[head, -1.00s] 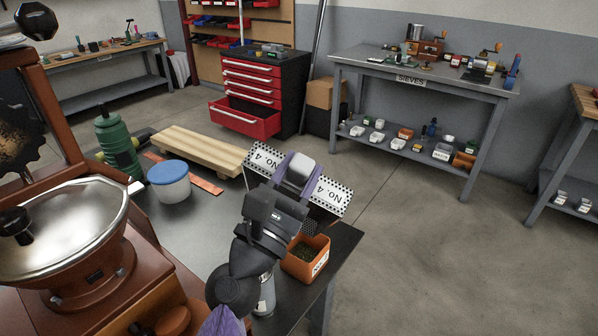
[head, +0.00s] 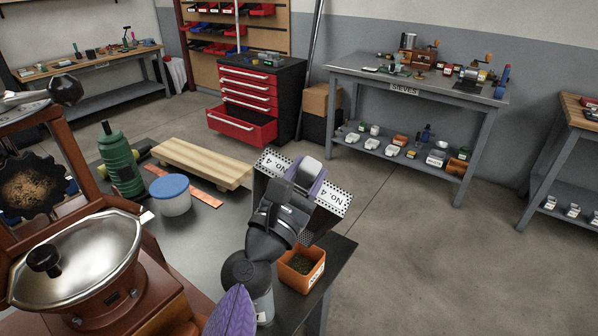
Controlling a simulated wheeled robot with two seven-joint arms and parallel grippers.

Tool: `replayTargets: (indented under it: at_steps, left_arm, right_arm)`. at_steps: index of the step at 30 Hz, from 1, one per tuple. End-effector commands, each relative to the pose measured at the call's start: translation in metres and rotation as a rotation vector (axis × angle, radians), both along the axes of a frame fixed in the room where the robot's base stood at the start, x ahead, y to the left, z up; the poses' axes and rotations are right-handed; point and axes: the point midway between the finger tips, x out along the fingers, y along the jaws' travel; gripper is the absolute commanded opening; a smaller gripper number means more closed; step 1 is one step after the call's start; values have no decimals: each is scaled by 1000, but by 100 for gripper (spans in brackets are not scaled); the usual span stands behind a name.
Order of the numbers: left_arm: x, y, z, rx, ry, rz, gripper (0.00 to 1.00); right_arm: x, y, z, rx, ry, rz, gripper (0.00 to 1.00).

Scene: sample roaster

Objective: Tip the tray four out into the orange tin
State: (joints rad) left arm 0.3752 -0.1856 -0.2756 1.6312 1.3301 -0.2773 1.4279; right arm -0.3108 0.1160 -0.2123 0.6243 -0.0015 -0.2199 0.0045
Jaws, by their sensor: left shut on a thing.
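Tray four (head: 335,199), with white "No. 4" labels edged in black and white checks, is held up off the black bench. My left gripper (head: 308,176) is shut on its labelled wall and covers the middle of it. The tray looks tilted, and its inside is mostly hidden behind the gripper. The orange tin (head: 316,279) stands upright on the bench near its right corner, below the tray and apart from it. Dark greenish stuff shows inside the tin. My right gripper is not in view.
A blue-lidded white tub (head: 171,200), a wooden slatted stand (head: 205,162) and a green bottle (head: 120,165) stand on the bench to the left. The brown machine with a metal bowl (head: 75,262) fills the lower left. The bench edge lies just right of the tin.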

Motion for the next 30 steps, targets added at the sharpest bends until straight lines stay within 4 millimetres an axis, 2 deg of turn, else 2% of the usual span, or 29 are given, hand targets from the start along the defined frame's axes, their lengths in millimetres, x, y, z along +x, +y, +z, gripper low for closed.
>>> replayTargets:
  at_steps: [1, 9, 13, 19, 27, 30]
  left_arm:
    - [6, -4, 14, 11, 11, 0, 0]
    - [35, -24, 24, 73, 106, 0, 0]
    - [40, -27, 21, 85, 124, 0, 0]
    - [44, -29, 31, 89, 132, 0, 0]
    - [64, -44, 33, 132, 194, -2, 0]
    - [78, -51, 33, 153, 228, 0, 0]
  right_arm:
    - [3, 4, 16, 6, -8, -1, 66]
    - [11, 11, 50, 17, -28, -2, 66]
    - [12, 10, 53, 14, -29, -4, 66]
    - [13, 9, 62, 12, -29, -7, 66]
    - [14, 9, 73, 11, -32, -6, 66]
    - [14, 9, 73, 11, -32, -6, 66]
